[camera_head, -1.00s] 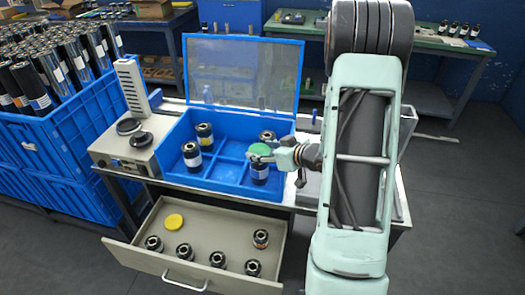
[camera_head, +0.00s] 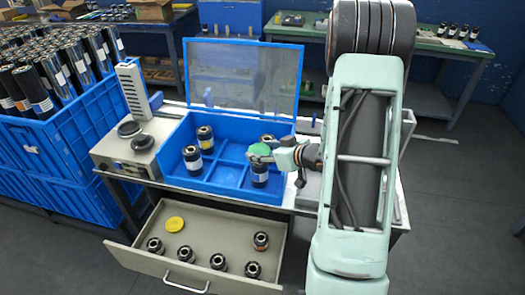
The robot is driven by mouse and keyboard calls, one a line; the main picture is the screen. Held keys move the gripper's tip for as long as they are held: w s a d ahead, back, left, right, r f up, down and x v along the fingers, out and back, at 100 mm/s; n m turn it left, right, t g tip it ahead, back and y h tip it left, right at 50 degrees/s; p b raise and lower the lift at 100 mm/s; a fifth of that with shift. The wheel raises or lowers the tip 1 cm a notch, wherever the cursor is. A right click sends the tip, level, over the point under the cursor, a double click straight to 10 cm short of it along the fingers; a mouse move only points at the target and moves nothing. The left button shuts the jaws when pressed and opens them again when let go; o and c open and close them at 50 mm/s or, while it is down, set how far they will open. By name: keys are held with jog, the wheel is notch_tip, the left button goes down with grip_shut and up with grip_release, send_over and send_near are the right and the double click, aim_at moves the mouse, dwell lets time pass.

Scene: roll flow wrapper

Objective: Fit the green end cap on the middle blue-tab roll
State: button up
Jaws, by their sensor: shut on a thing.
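The green end cap (camera_head: 261,149) is held by my gripper (camera_head: 262,155) over the front right part of the blue divided box. My gripper is shut on it from the right. A dark roll (camera_head: 260,177) with a pale label and bluish band stands upright directly below the cap; whether cap and roll touch I cannot tell. Another dark roll (camera_head: 268,139) stands behind, partly hidden by the gripper and cap. A white-label roll (camera_head: 193,160) and a yellow-tab roll (camera_head: 206,139) stand on the left. The tab colours are too small to tell surely.
The blue box (camera_head: 222,185) has a raised clear lid (camera_head: 240,75). Below, an open drawer (camera_head: 215,235) holds a yellow cap (camera_head: 175,224) and several short rolls. A grey device (camera_head: 125,150) and blue crates (camera_head: 60,135) of long rolls stand left.

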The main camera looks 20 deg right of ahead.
dwell(0.6)
jog(key=o, duration=0.5)
jog(key=shift+p+v, duration=0.7)
jog(key=shift+v, duration=0.35)
jog(key=shift+p+v, duration=2.2)
jog(key=shift+v, duration=2.25)
